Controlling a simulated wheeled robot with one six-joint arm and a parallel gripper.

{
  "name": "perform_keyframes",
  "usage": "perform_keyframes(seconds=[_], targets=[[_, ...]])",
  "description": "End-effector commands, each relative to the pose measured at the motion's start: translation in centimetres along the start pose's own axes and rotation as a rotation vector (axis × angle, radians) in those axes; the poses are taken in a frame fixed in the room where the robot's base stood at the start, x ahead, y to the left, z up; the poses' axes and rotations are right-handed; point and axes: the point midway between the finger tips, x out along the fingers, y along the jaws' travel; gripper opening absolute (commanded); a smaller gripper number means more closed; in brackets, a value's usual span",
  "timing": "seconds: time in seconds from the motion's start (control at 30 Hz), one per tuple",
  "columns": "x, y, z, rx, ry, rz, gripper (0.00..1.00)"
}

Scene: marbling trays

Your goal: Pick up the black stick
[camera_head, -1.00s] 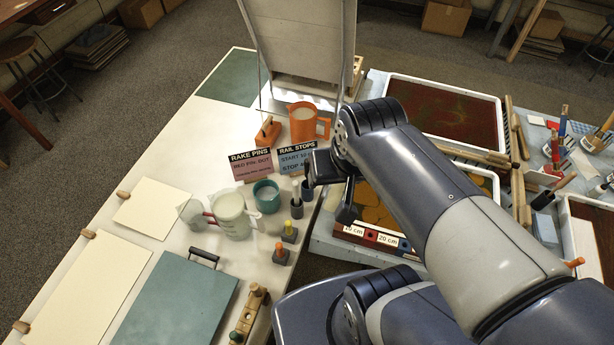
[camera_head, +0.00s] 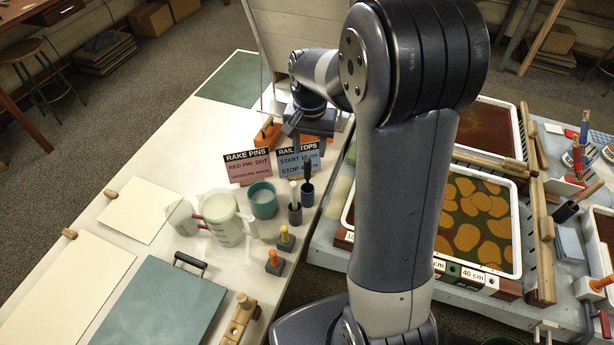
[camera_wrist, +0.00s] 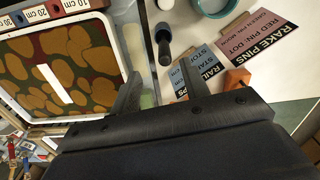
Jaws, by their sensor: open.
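A black stick (camera_head: 308,168) stands upright in a small dark holder (camera_head: 307,194) by the right edge of the white table. The wrist view shows the dark stick (camera_wrist: 164,52) beyond the gap between my fingers, apart from them. My gripper (camera_wrist: 160,85) is open with nothing between its fingers. In the head view my gripper (camera_head: 303,130) hangs above the sign cards, behind the stick, and its fingers are partly hard to make out.
A second holder (camera_head: 295,214) with a pale stick, a teal cup (camera_head: 264,201) and a measuring jug (camera_head: 224,222) stand close by. The sign cards (camera_head: 247,167) stand behind. A marbling tray (camera_head: 519,230) lies across a gap to the right.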

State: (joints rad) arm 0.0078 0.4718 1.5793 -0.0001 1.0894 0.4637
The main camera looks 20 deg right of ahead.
Motion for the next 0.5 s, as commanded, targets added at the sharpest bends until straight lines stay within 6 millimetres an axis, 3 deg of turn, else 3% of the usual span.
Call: perform_keyframes(seconds=[0.23, 0.5], targets=[[3.9, 0.0, 0.1, 0.000, -0.006, 0.003, 0.43], [5.7, -0.1, -0.1, 0.000, -0.003, 0.002, 0.43]])
